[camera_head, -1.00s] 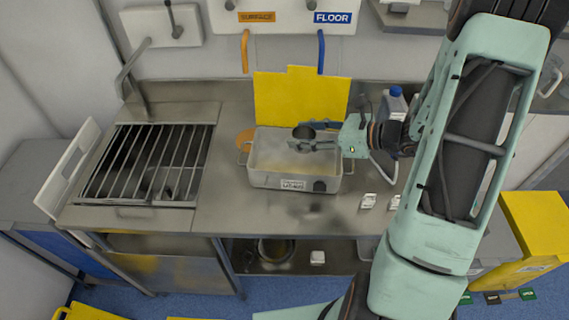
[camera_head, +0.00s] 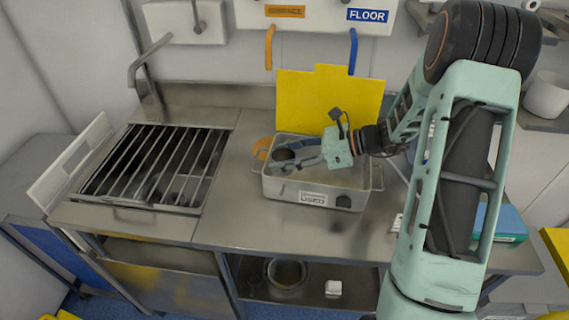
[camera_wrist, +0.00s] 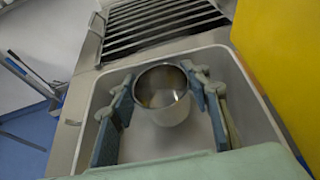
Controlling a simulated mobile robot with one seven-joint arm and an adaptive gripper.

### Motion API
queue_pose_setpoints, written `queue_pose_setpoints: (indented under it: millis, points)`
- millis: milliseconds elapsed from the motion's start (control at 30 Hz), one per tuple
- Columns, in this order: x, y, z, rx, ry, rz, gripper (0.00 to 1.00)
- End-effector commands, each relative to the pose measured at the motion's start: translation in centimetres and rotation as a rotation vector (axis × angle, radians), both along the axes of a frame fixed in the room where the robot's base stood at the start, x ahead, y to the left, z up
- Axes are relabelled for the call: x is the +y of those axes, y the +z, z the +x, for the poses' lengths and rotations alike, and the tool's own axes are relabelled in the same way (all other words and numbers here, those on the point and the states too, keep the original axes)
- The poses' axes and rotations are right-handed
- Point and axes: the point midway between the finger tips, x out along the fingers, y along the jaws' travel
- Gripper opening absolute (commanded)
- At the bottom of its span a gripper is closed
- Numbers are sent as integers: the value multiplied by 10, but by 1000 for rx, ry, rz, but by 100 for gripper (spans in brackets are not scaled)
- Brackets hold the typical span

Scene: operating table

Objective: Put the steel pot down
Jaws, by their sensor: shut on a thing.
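The steel pot (camera_head: 284,155) is a small round open cup, seen from above in the wrist view (camera_wrist: 163,108). My gripper (camera_head: 290,159) is shut on it, with one finger on each side in the wrist view (camera_wrist: 163,92). In the head view the pot shows over the left part of a grey rectangular tub (camera_head: 275,190) with side handles. In the wrist view the pot lies within the outline of the tub's walls (camera_wrist: 84,135). I cannot tell whether the pot touches the tub's floor.
A yellow panel (camera_head: 328,98) stands behind the tub. A slatted grate (camera_head: 150,165) over a sink is to the left, with a tap (camera_head: 148,62). The steel counter (camera_head: 225,215) is bare between grate and tub. A teal box (camera_head: 505,222) lies on the right.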

Motion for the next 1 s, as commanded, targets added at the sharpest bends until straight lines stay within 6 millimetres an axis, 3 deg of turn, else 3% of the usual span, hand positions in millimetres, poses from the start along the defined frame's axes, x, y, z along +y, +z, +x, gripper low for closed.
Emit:
queue_pose_setpoints:
  millis: [133, 533, 567, 700, 1000]
  points:
    - [0, -22, 0, 3, 0, 2, 22]
    - [0, -28, 0, 1, -1, 0, 22]
    - [0, -27, 0, 0, -1, 0, 46]
    - [0, -27, 0, 1, -1, 0, 61]
    - [0, -25, 0, 0, -1, 0, 61]
